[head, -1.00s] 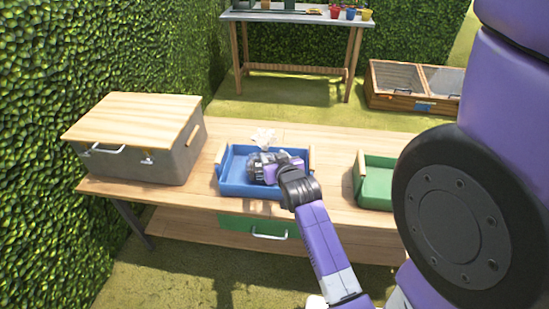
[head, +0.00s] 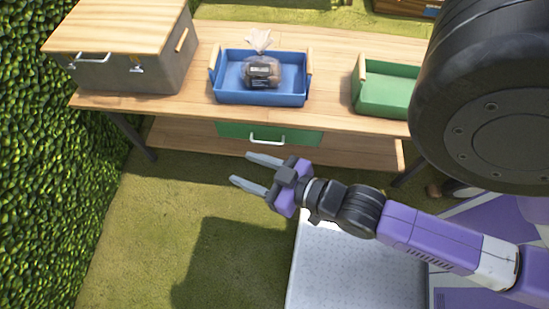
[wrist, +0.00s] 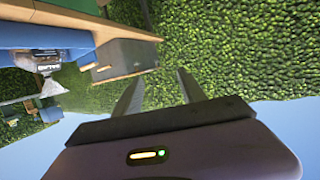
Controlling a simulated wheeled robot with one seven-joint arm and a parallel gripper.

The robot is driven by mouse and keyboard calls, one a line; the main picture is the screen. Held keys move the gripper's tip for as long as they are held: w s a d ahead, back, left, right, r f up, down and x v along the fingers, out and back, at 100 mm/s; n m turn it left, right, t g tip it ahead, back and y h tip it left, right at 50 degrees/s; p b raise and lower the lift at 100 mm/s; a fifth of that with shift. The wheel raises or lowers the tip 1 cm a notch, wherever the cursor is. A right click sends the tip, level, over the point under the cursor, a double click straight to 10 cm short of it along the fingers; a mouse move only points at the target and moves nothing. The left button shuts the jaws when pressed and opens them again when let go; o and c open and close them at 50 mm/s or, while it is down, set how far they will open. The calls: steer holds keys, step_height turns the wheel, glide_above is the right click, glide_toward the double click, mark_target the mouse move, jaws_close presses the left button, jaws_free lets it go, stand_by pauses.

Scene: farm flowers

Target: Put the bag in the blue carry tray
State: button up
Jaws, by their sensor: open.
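The bag (head: 262,73) is a clear bag with brown contents, a dark label and a gathered pale top. It sits inside the blue carry tray (head: 262,98) on the wooden table, with its top standing above the tray's rim. In the wrist view the bag (wrist: 48,60) shows sideways at the left, by the blue tray (wrist: 50,38). My gripper (head: 246,170) is open and empty, in front of the table and below the tabletop's height in the picture, apart from bag and tray.
A grey box with a wooden lid (head: 120,30) stands left of the blue tray. A green carry tray (head: 388,90) stands to the right. A green drawer (head: 268,133) is under the tabletop. A hedge (head: 45,170) borders the left.

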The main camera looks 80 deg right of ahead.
steer(key=s+a+r+n+y, duration=0.3)
steer(key=s+a+r+y, duration=0.1)
steer(key=s+a+r, duration=0.2)
steer(key=shift+s+a+t, duration=0.2)
steer(key=shift+s+t, duration=0.15)
steer(key=shift+t, duration=0.05)
